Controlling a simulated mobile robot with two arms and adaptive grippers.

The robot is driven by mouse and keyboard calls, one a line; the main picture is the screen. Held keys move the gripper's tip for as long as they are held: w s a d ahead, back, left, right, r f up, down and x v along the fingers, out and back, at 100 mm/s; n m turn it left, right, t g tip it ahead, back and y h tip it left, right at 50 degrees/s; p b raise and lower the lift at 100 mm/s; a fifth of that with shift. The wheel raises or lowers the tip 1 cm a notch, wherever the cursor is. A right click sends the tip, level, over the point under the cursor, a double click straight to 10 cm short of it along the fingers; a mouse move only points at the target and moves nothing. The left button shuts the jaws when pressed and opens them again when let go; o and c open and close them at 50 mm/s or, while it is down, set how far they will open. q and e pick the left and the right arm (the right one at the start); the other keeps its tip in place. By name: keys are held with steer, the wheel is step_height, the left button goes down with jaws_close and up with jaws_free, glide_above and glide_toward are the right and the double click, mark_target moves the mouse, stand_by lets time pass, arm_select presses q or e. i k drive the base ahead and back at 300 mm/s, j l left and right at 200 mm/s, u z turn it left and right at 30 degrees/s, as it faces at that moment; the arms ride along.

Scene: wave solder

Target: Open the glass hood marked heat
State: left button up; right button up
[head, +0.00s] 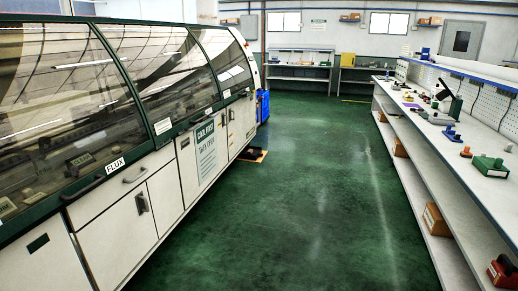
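A long wave solder machine (190,165) stands along the left with a row of glass hoods in dark green frames. The nearest glass hood (50,95) carries a label reading FLUX (115,165). The middle glass hood (165,75) has a small white label (163,126) at its lower left, too small to read. The far glass hood (228,62) has another small label (227,94), also unreadable. All the hoods look shut, with handles along their lower edges. I cannot read a heat mark on any hood. Neither of my grippers is in view.
A sign reading COOL FIRST THEN OPEN (207,150) is on the machine's front. A long workbench (455,140) with small parts runs along the right. A blue bin (263,106) and flat brown item (252,155) are by the machine's far end.

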mark_target(183, 38)
steer(key=i+l, duration=0.1)
steer(key=i, duration=0.55)
steer(key=i+l+u, duration=0.1)
steer(key=i, duration=0.6)
steer(key=i+l, duration=0.15)
steer(key=i, duration=0.5)
